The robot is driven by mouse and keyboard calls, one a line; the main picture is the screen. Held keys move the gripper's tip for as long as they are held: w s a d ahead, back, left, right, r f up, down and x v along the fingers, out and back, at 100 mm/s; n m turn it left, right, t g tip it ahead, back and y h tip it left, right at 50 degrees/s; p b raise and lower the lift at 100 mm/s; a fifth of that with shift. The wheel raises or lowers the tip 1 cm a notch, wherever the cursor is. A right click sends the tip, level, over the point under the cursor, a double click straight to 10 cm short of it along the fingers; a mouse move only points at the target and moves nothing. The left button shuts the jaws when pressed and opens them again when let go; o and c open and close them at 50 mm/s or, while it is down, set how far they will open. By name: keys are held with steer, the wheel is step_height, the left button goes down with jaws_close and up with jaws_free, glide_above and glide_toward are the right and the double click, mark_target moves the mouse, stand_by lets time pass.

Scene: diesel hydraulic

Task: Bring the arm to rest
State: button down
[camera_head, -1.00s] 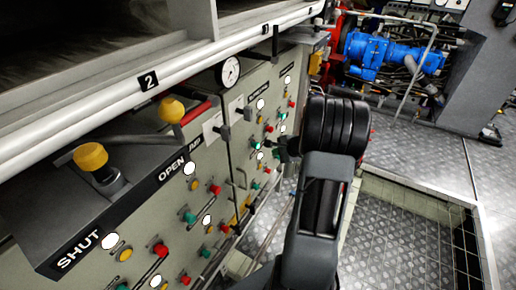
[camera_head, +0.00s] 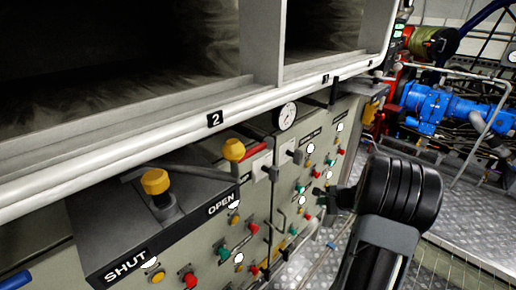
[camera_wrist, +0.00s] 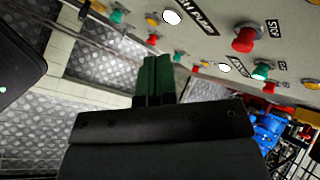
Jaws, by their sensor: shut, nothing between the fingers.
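My gripper shows in the wrist view (camera_wrist: 155,80), with its two green fingers shut together and nothing between them. Its fingers point toward the lower part of a grey control panel (camera_wrist: 210,30). A red button (camera_wrist: 243,40) and a green button (camera_wrist: 261,70) on the panel lie to the right of the fingertips. In the head view my black arm stands at the lower right, bent, in front of the panel (camera_head: 265,200).
A lever with a yellow knob (camera_head: 155,181) sits on the OPEN/SHUT block. A second yellow knob (camera_head: 234,150) and a gauge (camera_head: 287,116) are farther along. A blue pump (camera_head: 430,105) stands at the back right. Tread-plate floor (camera_head: 465,222) lies right of my arm.

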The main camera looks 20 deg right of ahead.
steer(key=s+a+r+n+g+h, duration=0.1)
steer(key=s+a+r+n, duration=0.3)
steer(key=a, duration=0.4)
steer(key=s+a+r+n+g, duration=0.2)
steer(key=s+a+r+n, duration=0.2)
steer(key=s+a+n, duration=0.2)
steer(key=s+a+r+n+g+h, duration=0.1)
steer(key=s+a+r+n, duration=0.3)
steer(key=a+n, duration=0.6)
steer(key=shift+s+a+g+h, duration=0.3)
steer(key=shift+s+g, duration=0.2)
steer(key=shift+s, duration=0.6)
